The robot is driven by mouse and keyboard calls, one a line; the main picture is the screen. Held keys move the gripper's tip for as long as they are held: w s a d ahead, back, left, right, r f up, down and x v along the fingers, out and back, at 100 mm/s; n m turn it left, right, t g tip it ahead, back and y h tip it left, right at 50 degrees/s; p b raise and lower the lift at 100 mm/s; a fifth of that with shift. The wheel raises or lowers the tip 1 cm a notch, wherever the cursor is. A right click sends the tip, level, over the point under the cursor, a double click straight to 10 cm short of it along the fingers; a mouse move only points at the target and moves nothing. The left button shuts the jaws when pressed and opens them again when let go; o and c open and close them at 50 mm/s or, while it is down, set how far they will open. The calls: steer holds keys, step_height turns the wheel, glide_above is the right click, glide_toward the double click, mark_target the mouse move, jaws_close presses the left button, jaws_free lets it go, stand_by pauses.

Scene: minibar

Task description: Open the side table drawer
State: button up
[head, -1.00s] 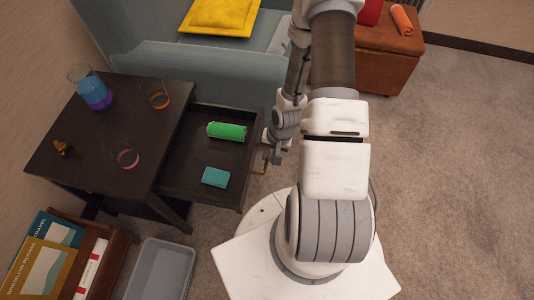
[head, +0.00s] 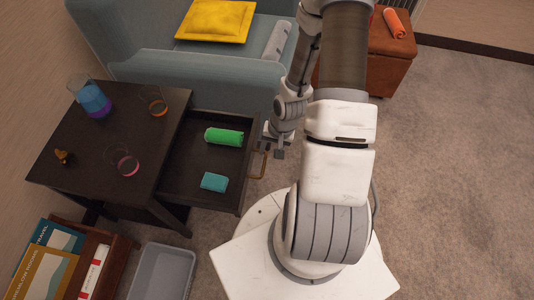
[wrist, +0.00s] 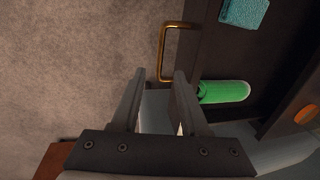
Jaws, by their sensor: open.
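The dark side table (head: 105,140) stands at the left in the head view. Its drawer (head: 192,155) is pulled out to the right, with its inside open to view. A green roll (head: 224,136) and a teal block (head: 214,181) lie in the drawer. The brass handle (head: 258,163) is on the drawer's right front; it also shows in the wrist view (wrist: 163,52). My gripper (head: 279,150) is just right of the drawer front. In the wrist view my gripper (wrist: 160,75) is open, its fingers apart and empty, close to the handle's end but not around it.
Glasses and a blue beaker (head: 90,97) stand on the table top. A grey bin (head: 162,272) and a book crate (head: 100,245) are at the lower left. A blue-grey armchair (head: 190,65) is behind the drawer. Carpet at right is free.

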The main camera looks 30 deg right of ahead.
step_height(320, 180, up, 10)
steer(key=s+d+p, duration=0.1)
steer(key=p, duration=0.2)
steer(key=shift+s+d+r+p, duration=0.15)
steer(key=shift+d+r+p, duration=0.05)
steer(key=shift+d+p, duration=0.1)
steer(key=w+a+r+n+t+h, duration=0.1)
steer(key=w+a+r+n+h, duration=0.15)
steer(key=r, duration=0.85)
steer(key=w+a+r+n+t+h, duration=0.1)
steer(key=r+n, duration=0.2)
steer(key=r, duration=0.9)
steer(key=s+a+r+n+t+y, duration=0.1)
steer(key=s+a+r, duration=0.2)
steer(key=s+r, duration=0.25)
steer(key=s+a+r+n+t+y, duration=0.1)
steer(key=s+a+r, duration=0.3)
steer(key=r, duration=0.2)
step_height(320, 180, up, 14)
steer(key=p, duration=1.4)
steer(key=shift+d, duration=0.2)
